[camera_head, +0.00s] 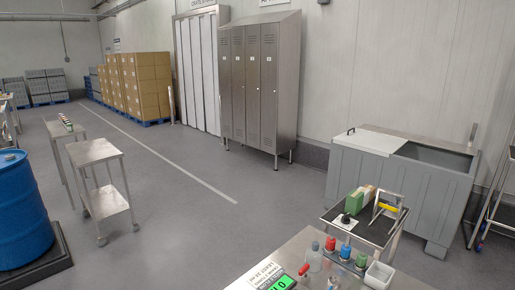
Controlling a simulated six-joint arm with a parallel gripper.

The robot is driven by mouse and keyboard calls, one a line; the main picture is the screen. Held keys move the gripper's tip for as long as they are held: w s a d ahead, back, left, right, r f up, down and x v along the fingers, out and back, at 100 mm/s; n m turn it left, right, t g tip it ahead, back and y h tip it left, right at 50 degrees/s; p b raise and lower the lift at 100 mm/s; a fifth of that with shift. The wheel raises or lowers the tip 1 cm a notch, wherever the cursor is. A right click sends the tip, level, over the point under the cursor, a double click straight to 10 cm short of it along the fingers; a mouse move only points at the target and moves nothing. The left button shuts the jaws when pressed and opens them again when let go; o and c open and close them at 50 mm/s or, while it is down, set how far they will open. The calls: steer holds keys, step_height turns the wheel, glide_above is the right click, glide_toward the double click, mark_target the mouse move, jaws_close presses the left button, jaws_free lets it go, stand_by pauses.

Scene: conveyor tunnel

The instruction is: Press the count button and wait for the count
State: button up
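At the bottom edge stands a steel table (298,246). A small device with a lit green display (284,284) sits at its front edge, cut off by the frame; the display seems to show a 0. A white sign with black print (265,273) is behind it, its words too small to read surely. I cannot make out a button that is surely the count button. A small dark round knob (345,218) stands on a white card on a black-topped cart (375,232); I cannot tell what it is. My gripper is not in view.
Bottles with red (330,243), blue (345,252) and green (361,260) tops and a white bin (379,276) crowd the table's right. Behind are a grey tub (400,185) and lockers (262,85). A blue drum (22,215) stands left. The middle floor is clear.

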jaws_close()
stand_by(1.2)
